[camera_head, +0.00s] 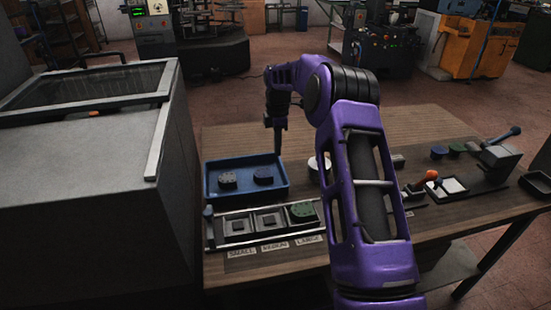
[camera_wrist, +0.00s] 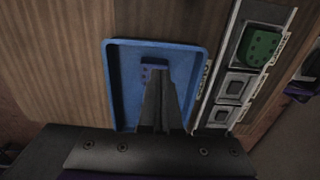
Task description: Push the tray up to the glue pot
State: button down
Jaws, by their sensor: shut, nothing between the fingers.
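The blue tray (camera_head: 248,196) lies on the wooden bench behind the size strip, with a grey heel piece (camera_head: 227,180) and a navy one (camera_head: 263,175) in it. My gripper (camera_head: 277,151) is shut and empty, pointing down at the tray's far right part. I cannot tell whether it touches the tray. In the wrist view the shut fingers (camera_wrist: 157,84) overlap the tray (camera_wrist: 124,84) and part of the navy piece (camera_wrist: 153,70); the grey piece is hidden. A white round pot (camera_head: 314,165), perhaps the glue pot, stands right of the tray, apart from it and partly behind my arm.
The strip (camera_head: 232,240) with small, medium and large places lies in front of the tray; a green piece (camera_head: 302,211) is at large. A grey cabinet (camera_head: 80,190) stands left. A lever press (camera_head: 497,155) stands right. Bare bench lies behind the tray.

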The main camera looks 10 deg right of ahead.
aim_at(278, 179)
notch_tip(278, 179, down, 10)
jog(key=shift+r, duration=0.2)
dwell(0.3)
jog(key=d, duration=0.8)
jog(key=shift+d+b, duration=0.25)
jog(key=shift+b, duration=0.1)
